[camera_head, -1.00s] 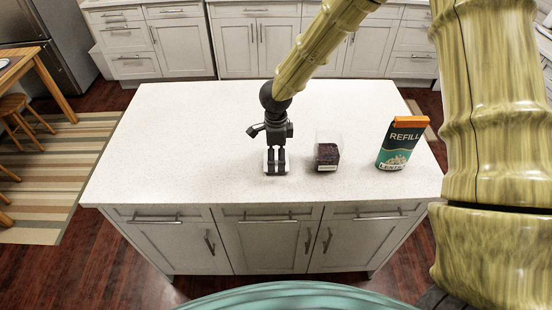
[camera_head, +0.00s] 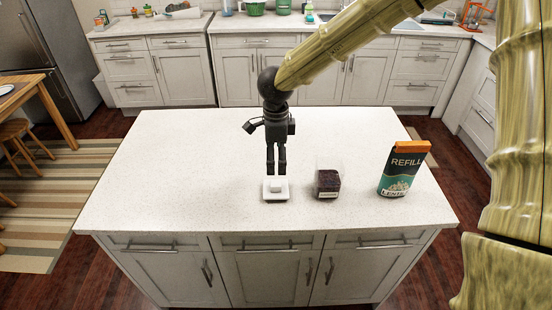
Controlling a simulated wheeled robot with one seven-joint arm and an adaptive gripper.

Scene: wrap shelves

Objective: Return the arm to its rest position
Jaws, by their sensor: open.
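My gripper (camera_head: 276,172) points down over the white island counter (camera_head: 180,180). Its fingers are a little apart with nothing between them. My arm comes in from the upper right of the head view and ends at the gripper. Right of the dish stands a clear container (camera_head: 328,184) with dark contents. Farther right stands a teal refill pack (camera_head: 402,170) with an orange top, tilted in the picture.
The counter left of the gripper is bare. Back cabinets (camera_head: 255,65) with a worktop holding several items line the far wall. A fridge (camera_head: 45,60) and a wooden table (camera_head: 20,75) with a stool (camera_head: 22,140) are at the left. A striped rug (camera_head: 60,210) lies on the floor.

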